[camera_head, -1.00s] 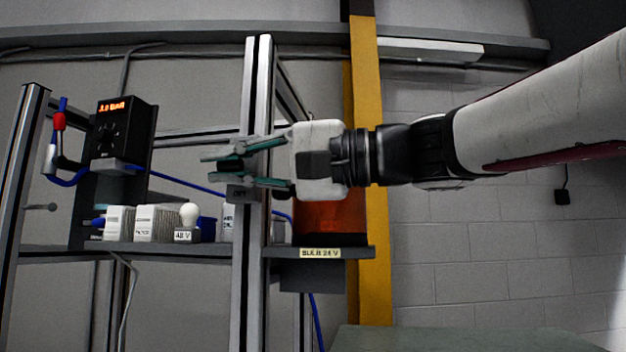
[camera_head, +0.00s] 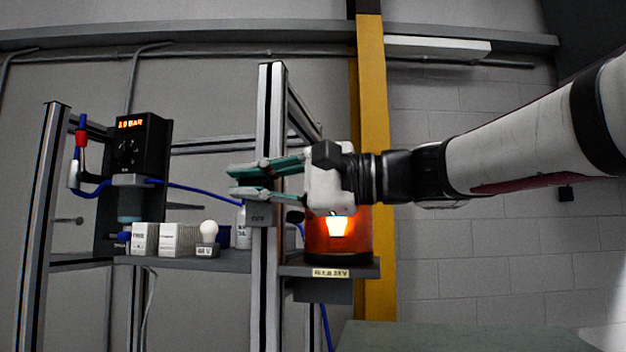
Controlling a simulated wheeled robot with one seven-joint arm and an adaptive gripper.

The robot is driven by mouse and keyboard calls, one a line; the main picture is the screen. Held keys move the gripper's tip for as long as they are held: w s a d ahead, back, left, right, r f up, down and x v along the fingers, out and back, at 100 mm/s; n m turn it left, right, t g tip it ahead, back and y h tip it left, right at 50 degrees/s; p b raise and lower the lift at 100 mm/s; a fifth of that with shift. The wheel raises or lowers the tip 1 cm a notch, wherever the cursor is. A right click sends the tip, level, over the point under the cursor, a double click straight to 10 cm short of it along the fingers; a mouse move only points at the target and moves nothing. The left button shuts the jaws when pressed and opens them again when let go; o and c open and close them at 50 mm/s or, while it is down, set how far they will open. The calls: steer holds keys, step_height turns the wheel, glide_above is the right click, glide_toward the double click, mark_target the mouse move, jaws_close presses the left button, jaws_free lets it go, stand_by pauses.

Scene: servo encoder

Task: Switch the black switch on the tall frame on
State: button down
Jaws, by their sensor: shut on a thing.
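The tall frame's front post (camera_head: 271,280) stands upright left of the middle. A small dark plate marked OFF (camera_head: 258,219) is on it, just below my fingers. My gripper (camera_head: 236,182) reaches in from the right at the post, its greenish fingers level and one above the other. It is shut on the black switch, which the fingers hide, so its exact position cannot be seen. The orange lamp (camera_head: 338,226) on the small shelf behind my gripper glows brightly.
A black unit with a red lit display (camera_head: 130,124) hangs at left. White boxes (camera_head: 180,238) and a small white bulb (camera_head: 208,231) stand on the frame's shelf (camera_head: 190,262). A yellow column (camera_head: 372,90) rises behind. Blue tubing (camera_head: 195,187) runs behind the post.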

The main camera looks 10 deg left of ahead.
stand_by(0.3)
steer(key=c, duration=1.9)
jaws_free()
steer(key=shift+d, duration=0.1)
steer(key=d, duration=0.8)
steer(key=s+d, duration=0.1)
steer(key=d, duration=0.3)
steer(key=shift+a, duration=0.1)
steer(key=s+d+f+t+h, duration=0.1)
steer(key=s+d+f+h, duration=0.25)
steer(key=f, duration=0.55)
steer(key=s+d+f+t+h, duration=0.1)
steer(key=s+d+f+h, duration=0.3)
steer(key=f, duration=0.5)
steer(key=s+d+f+t+h, duration=0.15)
steer(key=d+f+h, duration=0.3)
steer(key=f, duration=0.45)
steer(key=s+d+f+n+h, duration=0.1)
steer(key=d+f+h, duration=0.1)
steer(key=d, duration=0.1)
steer(key=s+d+f+n+h, duration=0.1)
steer(key=s+d+f+h, duration=0.1)
steer(key=d+f, duration=0.1)
steer(key=s+d+f+n+t+h, duration=0.1)
steer(key=s+d+f+h, duration=0.1)
steer(key=d+f, duration=0.1)
steer(key=shift+s+d+f, duration=0.1)
steer(key=shift+d+f, duration=0.15)
steer(key=shift+d, duration=0.3)
